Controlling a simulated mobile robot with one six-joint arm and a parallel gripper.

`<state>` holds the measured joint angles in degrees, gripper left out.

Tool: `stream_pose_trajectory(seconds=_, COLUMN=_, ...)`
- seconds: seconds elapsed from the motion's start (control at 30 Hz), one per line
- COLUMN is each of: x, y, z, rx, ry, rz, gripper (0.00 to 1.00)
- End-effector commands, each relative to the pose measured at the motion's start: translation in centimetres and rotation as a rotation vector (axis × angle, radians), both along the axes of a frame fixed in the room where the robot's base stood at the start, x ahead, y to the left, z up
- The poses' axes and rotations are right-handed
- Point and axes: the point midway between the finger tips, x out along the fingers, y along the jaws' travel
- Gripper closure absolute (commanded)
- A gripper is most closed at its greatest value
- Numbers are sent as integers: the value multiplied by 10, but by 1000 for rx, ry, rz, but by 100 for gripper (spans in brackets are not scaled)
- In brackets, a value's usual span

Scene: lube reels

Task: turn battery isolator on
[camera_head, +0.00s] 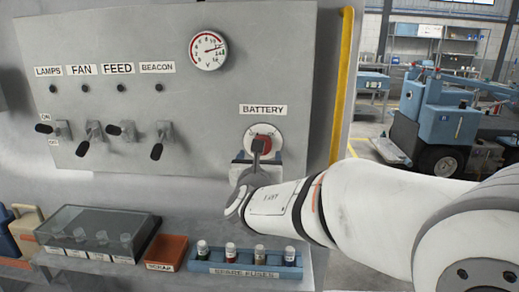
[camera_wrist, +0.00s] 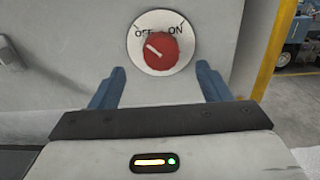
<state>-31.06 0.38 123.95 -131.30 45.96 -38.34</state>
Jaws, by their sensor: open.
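The battery isolator is a red round knob (camera_wrist: 162,48) on a white dial (camera_wrist: 180,66) marked OFF on the left and ON on the right. The knob's white mark points up and left, toward OFF. In the head view the isolator (camera_head: 276,133) sits under the BATTERY label, partly hidden by my gripper. My gripper (camera_head: 258,158) is in front of it, open. In the wrist view its two blue fingers stand wide apart, left and right below the dial, and nothing is between them. I cannot tell the gap from fingertips to knob.
The grey panel (camera_head: 120,100) holds several levers under LAMPS, FAN, FEED and BEACON labels, left of the isolator. A round gauge (camera_head: 208,50) is above. Below are a clear-lidded box (camera_head: 95,225), an orange bin (camera_head: 166,250) and a blue fuse rack (camera_head: 245,268). A yellow rail (camera_head: 342,80) edges the panel.

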Motion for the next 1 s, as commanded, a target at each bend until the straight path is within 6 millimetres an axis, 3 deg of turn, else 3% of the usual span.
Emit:
stream_pose_trajectory(seconds=0.3, x=49, y=-3, z=1, rx=-2, ry=0, rz=-2, gripper=29)
stream_pose_trajectory(seconds=0.5, x=70, y=-3, z=1, rx=-2, ry=0, rz=-1, gripper=29)
stream_pose_trajectory(seconds=0.83, x=75, y=-4, z=0, rx=0, ry=0, rz=-2, gripper=29)
stream_pose_trajectory(seconds=1.0, x=75, y=-5, z=0, rx=0, ry=0, rz=-3, gripper=42)
